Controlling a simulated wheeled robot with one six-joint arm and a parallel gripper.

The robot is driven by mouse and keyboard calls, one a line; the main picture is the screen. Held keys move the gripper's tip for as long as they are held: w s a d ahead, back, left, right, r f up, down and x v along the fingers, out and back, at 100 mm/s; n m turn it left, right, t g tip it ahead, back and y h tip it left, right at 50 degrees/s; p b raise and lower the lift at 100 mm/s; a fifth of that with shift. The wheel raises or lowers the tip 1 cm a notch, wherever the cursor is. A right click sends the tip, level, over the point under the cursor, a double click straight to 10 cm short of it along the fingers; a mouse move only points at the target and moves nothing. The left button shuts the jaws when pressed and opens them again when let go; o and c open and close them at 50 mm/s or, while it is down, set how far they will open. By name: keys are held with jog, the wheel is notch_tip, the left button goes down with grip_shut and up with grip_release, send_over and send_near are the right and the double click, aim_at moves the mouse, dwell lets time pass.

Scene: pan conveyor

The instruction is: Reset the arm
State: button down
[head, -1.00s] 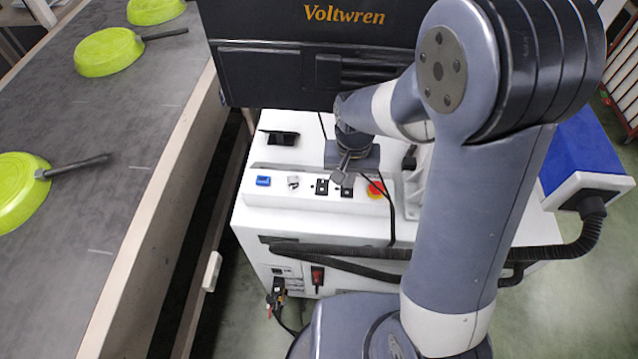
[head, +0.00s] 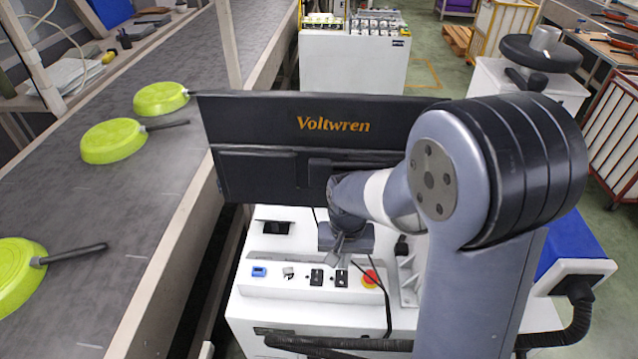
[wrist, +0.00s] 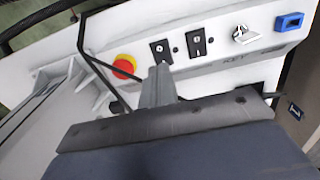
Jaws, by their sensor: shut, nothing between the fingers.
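My arm rises from the lower right of the head view and bends back down over the white control box. My gripper (head: 338,249) points down over the front panel of that box, close to its switches. In the wrist view my gripper (wrist: 157,82) shows as grey fingers held together, with nothing between them. The fingertips appear just below the black switches (wrist: 180,47). I cannot tell whether they touch the panel.
Green pans (head: 113,141) lie upside down on the grey conveyor (head: 95,215) at left. A black Voltwren screen (head: 250,120) stands behind my gripper. The panel carries a red emergency button (head: 370,278) and a blue switch (head: 259,271). A white cabinet (head: 352,65) stands farther back.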

aim_at(342, 282)
jog(key=shift+f+b, duration=2.6)
jog(key=shift+f, duration=0.9)
jog(key=shift+r, duration=0.15)
jog(key=shift+r, duration=0.1)
